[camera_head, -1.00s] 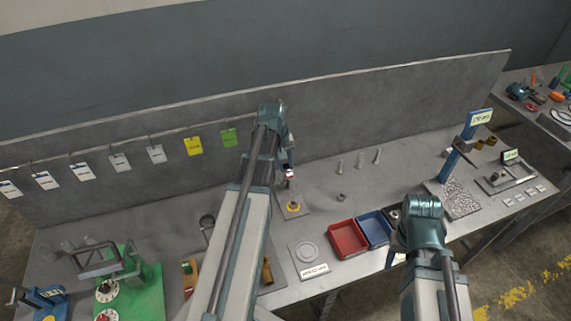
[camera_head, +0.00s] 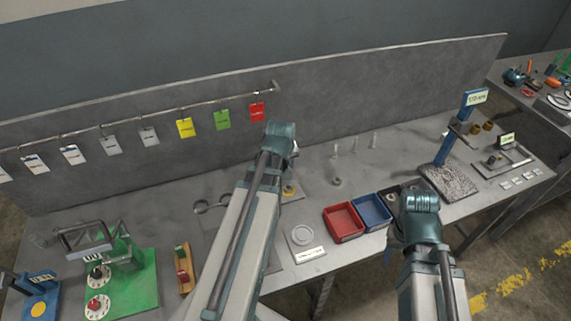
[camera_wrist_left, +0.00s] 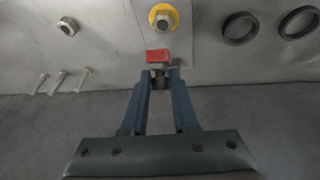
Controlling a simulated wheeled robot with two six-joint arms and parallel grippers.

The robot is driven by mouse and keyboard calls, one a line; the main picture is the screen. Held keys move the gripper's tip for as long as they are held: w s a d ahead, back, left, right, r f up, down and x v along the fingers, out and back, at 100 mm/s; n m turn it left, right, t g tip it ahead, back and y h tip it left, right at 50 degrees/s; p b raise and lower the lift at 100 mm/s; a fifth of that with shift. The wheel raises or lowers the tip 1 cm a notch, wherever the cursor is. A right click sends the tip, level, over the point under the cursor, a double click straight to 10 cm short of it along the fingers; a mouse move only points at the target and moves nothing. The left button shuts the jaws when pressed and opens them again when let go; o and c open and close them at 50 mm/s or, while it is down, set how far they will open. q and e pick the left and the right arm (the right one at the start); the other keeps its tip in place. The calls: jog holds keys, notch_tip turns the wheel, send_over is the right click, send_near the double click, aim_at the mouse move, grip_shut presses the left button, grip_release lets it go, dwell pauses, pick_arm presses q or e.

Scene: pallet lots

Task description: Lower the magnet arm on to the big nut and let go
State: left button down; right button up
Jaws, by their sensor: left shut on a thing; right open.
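The big nut (camera_wrist_left: 163,21) sits on a yellow disc on a grey plate in the left wrist view. The disc also shows in the head view (camera_head: 289,191), partly hidden by my left arm. My left gripper (camera_wrist_left: 160,73) is shut on a small dark grip piece with a red block (camera_wrist_left: 157,55) at its end, seemingly the magnet arm. The block appears just short of the nut in the picture; I cannot tell the height between them. My left fingers are hidden in the head view. My right gripper (camera_head: 420,205) is open; its fingers are mostly hidden.
A red bin (camera_head: 343,221) and a blue bin (camera_head: 372,211) stand near the front edge, close to my right gripper. Upright bolts (camera_head: 355,141) stand behind. Two dark rings (camera_wrist_left: 239,28) lie beside the nut's plate. Tags hang from a rail (camera_head: 200,112) along the back panel.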

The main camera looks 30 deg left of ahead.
pick_arm(q)
jog(key=shift+s+d+f, duration=0.1)
jog(key=shift+s+d, duration=0.05)
jog(key=shift+d, duration=0.05)
dwell(0.3)
jog(key=c, duration=0.7)
grip_release()
jog(key=shift+r, duration=0.2)
jog(key=shift+s+r+p, duration=0.15)
jog(key=shift+r+p, duration=0.4)
jog(key=shift+p, duration=0.15)
jog(key=p+v, duration=1.1)
jog(key=v, duration=0.1)
jog(key=shift+s+r, duration=0.1)
jog(key=shift+s, duration=0.05)
